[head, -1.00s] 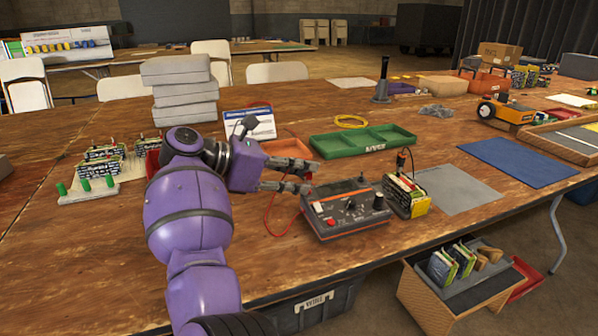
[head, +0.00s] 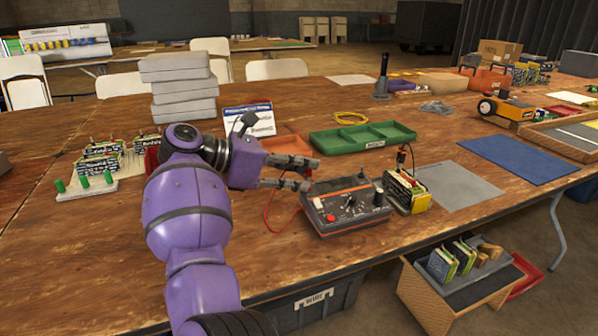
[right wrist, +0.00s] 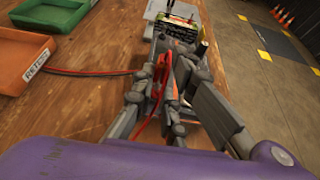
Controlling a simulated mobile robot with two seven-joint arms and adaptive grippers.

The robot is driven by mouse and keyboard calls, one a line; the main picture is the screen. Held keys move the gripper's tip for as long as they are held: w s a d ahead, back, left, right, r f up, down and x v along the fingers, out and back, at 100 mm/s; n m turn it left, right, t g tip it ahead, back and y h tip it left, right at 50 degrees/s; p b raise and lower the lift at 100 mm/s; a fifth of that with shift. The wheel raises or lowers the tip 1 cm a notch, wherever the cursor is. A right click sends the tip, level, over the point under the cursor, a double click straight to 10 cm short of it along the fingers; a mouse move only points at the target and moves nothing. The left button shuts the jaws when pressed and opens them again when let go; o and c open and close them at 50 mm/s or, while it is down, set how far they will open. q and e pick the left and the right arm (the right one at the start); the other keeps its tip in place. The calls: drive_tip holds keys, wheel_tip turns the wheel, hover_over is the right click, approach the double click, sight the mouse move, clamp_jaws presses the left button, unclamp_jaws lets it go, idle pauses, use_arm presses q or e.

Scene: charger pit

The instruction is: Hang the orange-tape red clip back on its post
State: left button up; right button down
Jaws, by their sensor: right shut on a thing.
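My right gripper (head: 313,174) is shut on a red clip, just left of and above the charger. In the right wrist view the red clip (right wrist: 160,80) sits between the fingers, partly hidden by them; I cannot make out its orange tape clearly. A red cable (head: 267,213) loops from the gripper area down onto the table beside the charger. The charger (head: 345,207) is a black box with orange trim, knobs and a red button. A small post (head: 362,174) stands at its back edge. My left gripper is not in view.
A yellow-green battery pack (head: 409,192) with something upright on it stands right of the charger. Behind are a green divided tray (head: 363,137) and an orange tray (head: 287,148). A grey mat (head: 462,187) lies to the right. The table's front edge is close.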

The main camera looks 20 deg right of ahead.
drive_tip(key=shift+f+b, duration=0.2)
drive_tip(key=shift+b, duration=0.35)
idle(1.3)
drive_tip(key=c, duration=1.7)
unclamp_jaws()
drive_tip(key=shift+o, duration=0.2)
drive_tip(key=shift+o, duration=0.9)
drive_tip(key=shift+r, duration=0.1)
wheel_tip(320, 180, up, 7)
drive_tip(key=p, duration=0.2)
drive_tip(key=shift+r, duration=0.15)
